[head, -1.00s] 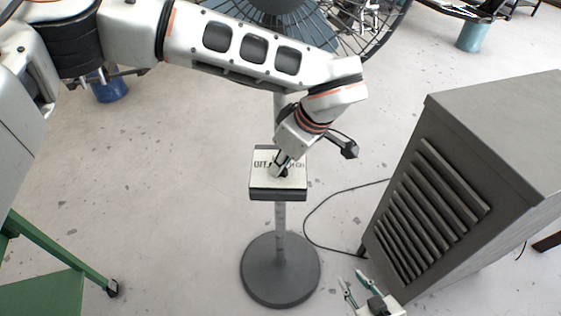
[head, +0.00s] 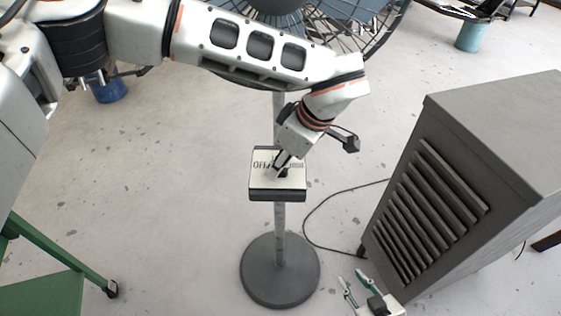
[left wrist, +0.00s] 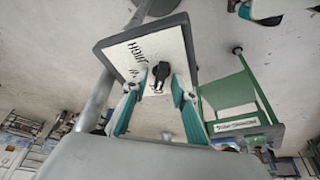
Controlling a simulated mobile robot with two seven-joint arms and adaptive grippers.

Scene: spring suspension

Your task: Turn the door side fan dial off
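The dial's control box (head: 258,181) is a pale-faced panel with printed labels on the stand of a dark fan (head: 388,32). One label at its left reads OFF. My left gripper (head: 276,171) is at the panel face and hides the dial in the head view. In the left wrist view the dark dial (left wrist: 161,72) sits on the panel (left wrist: 185,45), between the teal fingers of my left gripper (left wrist: 155,84). The fingers are spread to either side; contact with the dial cannot be told. My right gripper (head: 351,279) is open and empty at the lower right.
A grey louvred cabinet (head: 490,150) stands at the right, with a cable (head: 318,212) on the floor beside it. The fan's round base (head: 280,270) is below the panel. A green frame (head: 50,250) stands at lower left. The floor between is clear.

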